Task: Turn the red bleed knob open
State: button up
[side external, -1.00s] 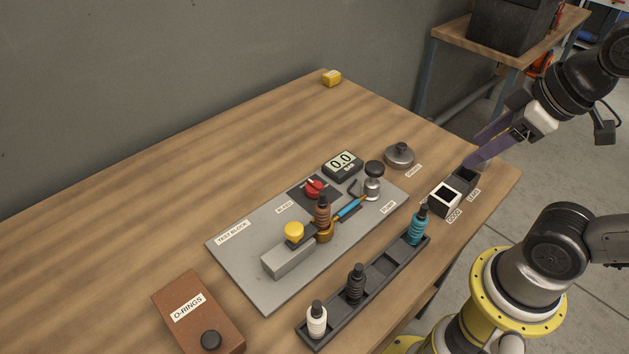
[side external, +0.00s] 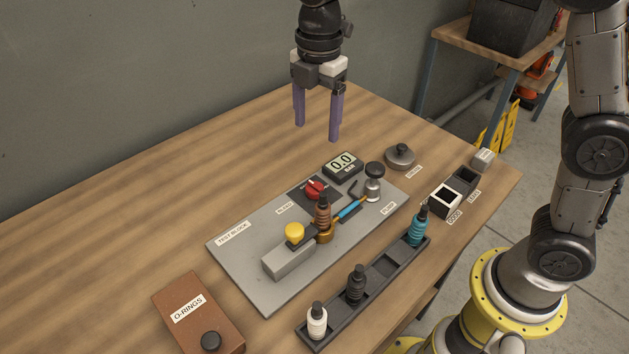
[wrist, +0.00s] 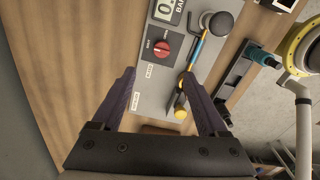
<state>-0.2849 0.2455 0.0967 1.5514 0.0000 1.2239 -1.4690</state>
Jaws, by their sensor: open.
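The red bleed knob (side external: 315,189) sits on a dark square plate on the grey test block board (side external: 236,256). My gripper (side external: 316,132) is open and empty, fingers pointing down, held above the table beyond the board's far edge. Its two purple fingers also show in the wrist view (wrist: 160,93), spread wide. The gauge (side external: 343,164) beside the knob reads 0.0.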

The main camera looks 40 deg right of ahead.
aim_at(314, 185)
jog(key=f, duration=1.5)
jog(key=shift+s+a, duration=0.1)
jog(key=shift+a, duration=0.25)
jog(key=shift+r, duration=0.1)
grip_shut()
